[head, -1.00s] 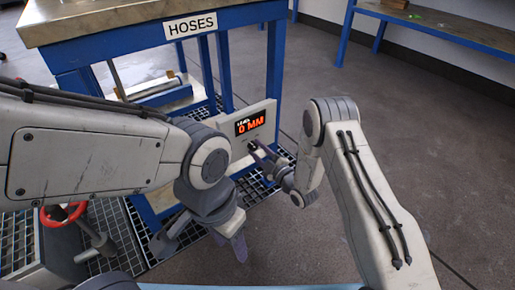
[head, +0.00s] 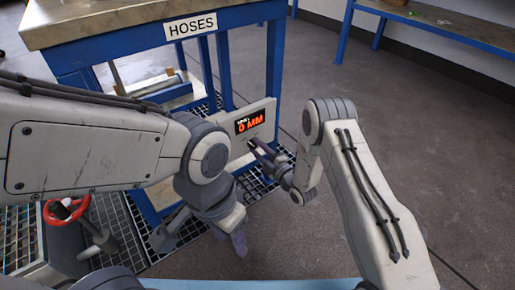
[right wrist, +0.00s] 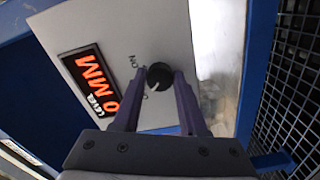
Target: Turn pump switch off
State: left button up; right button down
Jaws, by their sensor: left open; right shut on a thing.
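The pump switch is a round black knob (right wrist: 159,76) on a pale panel (right wrist: 150,30), with "ON" lettering beside it and another label partly hidden. My right gripper (right wrist: 160,80) is shut on the knob, one purple finger on each side. In the head view, the right gripper (head: 259,149) reaches the panel (head: 236,150) from the right, just below its display; the knob is hard to make out there. The display (head: 250,121) reads "0 MM" in orange. My left gripper (head: 203,241) is open and empty, pointing down in front of the bench.
The panel is mounted on a blue-framed bench (head: 277,70) with a "HOSES" sign (head: 189,26). A red handwheel (head: 66,211) stands at lower left beside metal grating (head: 125,235). Bare floor lies to the right. Another blue-edged bench (head: 440,27) is at the back right.

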jog(key=shift+d+f, duration=0.1)
jog(key=shift+c, duration=2.2)
grip_release()
jog(key=p+v, duration=0.5)
jog(key=v, duration=0.5)
jog(key=shift+s+d, duration=0.15)
jog(key=shift+s, duration=0.1)
